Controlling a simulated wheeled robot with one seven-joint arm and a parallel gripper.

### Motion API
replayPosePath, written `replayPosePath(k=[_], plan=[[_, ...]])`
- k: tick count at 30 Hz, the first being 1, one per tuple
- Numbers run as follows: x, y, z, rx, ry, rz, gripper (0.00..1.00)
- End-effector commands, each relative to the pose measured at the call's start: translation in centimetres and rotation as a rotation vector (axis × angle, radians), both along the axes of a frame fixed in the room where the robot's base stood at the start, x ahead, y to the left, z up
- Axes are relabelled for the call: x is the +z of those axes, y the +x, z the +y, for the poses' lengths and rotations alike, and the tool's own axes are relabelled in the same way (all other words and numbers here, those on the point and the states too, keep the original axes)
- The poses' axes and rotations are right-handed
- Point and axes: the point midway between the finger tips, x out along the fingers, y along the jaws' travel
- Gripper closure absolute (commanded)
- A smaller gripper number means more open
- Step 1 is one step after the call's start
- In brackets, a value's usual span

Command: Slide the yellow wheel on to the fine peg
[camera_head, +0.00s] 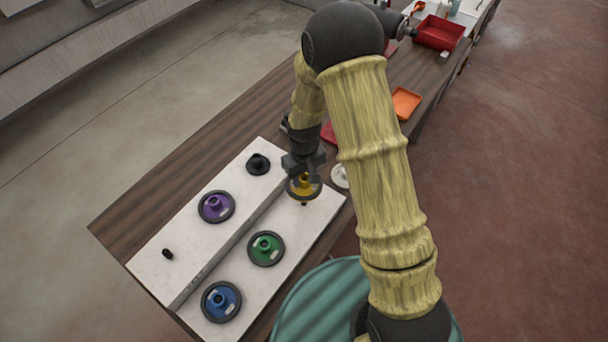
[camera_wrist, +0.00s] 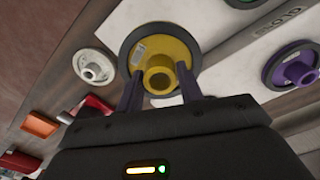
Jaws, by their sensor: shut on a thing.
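The yellow wheel (camera_head: 304,189), with a dark rim and a raised hub, is at the right end of the white stepped board (camera_head: 190,262). My gripper (camera_head: 303,176) is above it and shut on its hub. In the wrist view the two fingers of my gripper (camera_wrist: 160,82) flank the hub of the yellow wheel (camera_wrist: 150,50). A short dark peg (camera_head: 303,204) shows just below the wheel's near edge. Another bare black peg (camera_head: 168,254) stands at the board's left end. I cannot read which peg is the fine one.
Purple (camera_head: 216,207), green (camera_head: 266,248) and blue (camera_head: 221,301) wheels sit on the board, with a black round piece (camera_head: 258,163) at the back. A white wheel (camera_head: 340,177) lies right of my gripper. An orange tray (camera_head: 406,103) and red bin (camera_head: 440,33) stand farther off.

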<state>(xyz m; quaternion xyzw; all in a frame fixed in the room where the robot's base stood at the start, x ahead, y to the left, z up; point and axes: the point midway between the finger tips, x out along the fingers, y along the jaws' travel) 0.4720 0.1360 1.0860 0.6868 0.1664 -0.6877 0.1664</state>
Motion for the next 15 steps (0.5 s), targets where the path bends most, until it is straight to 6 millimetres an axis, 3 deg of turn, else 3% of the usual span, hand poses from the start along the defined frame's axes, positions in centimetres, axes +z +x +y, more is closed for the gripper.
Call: replayPosePath(k=[15], plan=[[-4.2,0.0,0.0,0.000,0.000,-0.001,0.99]])
